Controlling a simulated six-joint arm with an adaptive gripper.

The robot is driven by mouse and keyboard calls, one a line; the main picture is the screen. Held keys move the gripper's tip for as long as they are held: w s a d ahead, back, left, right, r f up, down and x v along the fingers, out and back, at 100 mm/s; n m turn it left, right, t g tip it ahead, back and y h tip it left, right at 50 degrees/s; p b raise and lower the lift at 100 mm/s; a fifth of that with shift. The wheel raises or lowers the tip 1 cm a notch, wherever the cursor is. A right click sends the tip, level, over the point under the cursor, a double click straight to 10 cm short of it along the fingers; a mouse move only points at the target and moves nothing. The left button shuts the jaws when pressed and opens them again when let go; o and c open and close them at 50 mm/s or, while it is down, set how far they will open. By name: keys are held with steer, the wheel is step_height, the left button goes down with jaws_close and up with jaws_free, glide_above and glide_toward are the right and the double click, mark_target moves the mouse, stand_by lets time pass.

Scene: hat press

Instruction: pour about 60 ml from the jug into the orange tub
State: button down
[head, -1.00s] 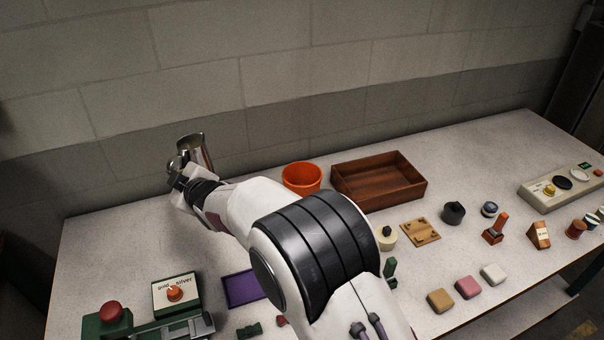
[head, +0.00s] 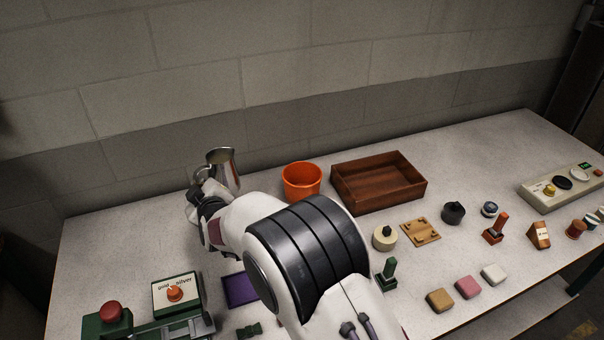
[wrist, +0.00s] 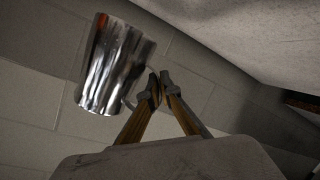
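The shiny metal jug (head: 224,168) is near the back wall at the left, close to upright, its lower part partly hidden by my gripper. My gripper (head: 201,182) is on its left, at the handle side. In the wrist view the jug (wrist: 117,66) is beside my fingertips (wrist: 160,88), which are close together on its handle; the handle is hard to make out. The orange tub (head: 302,182) stands on the table to the right of the jug, with a gap between them. The liquid level is not visible.
A brown wooden tray (head: 345,196) stands just right of the tub. A purple tray (head: 240,290) is partly hidden by my arm. A green machine with a red knob (head: 113,311) stands front left. The table's left back area is clear.

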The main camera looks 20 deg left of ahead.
mark_target(237, 190)
steer(key=w+d+f+m, duration=0.1)
steer(key=d+f, duration=0.1)
steer(key=w+d+f+m+t+h, duration=0.1)
steer(key=d+f, duration=0.1)
steer(key=d, duration=0.1)
steer(key=w+d+f+t+h, duration=0.1)
steer(key=d+f, duration=0.1)
steer(key=f, duration=0.1)
steer(key=shift+w+d+m, duration=0.1)
steer(key=shift+d+m, duration=0.1)
steer(key=shift+m, duration=0.2)
steer(key=shift+a+r, duration=0.1)
steer(key=shift+r, duration=0.1)
steer(key=shift+r, duration=0.1)
steer(key=shift+w+d+r+m+g+y, duration=0.2)
steer(key=shift+w+r+m+g, duration=0.1)
steer(key=shift+r, duration=0.15)
steer(key=shift+w+d+r+m+g+y, duration=0.1)
steer(key=shift+w+d+r+m+g, duration=0.2)
steer(key=shift+r, duration=0.15)
steer(key=shift+w+d+r+m+g+y, duration=0.1)
steer(key=shift+w+d+r+m+g, duration=0.15)
steer(key=shift+r, duration=0.2)
steer(key=w+d+r+m+g+y+p, duration=0.2)
steer(key=w+r+m+g, duration=0.1)
steer(key=r, duration=0.5)
steer(key=shift+w+d+r+m, duration=0.15)
steer(key=shift+w+d+m, duration=0.3)
steer(key=shift+m, duration=0.6)
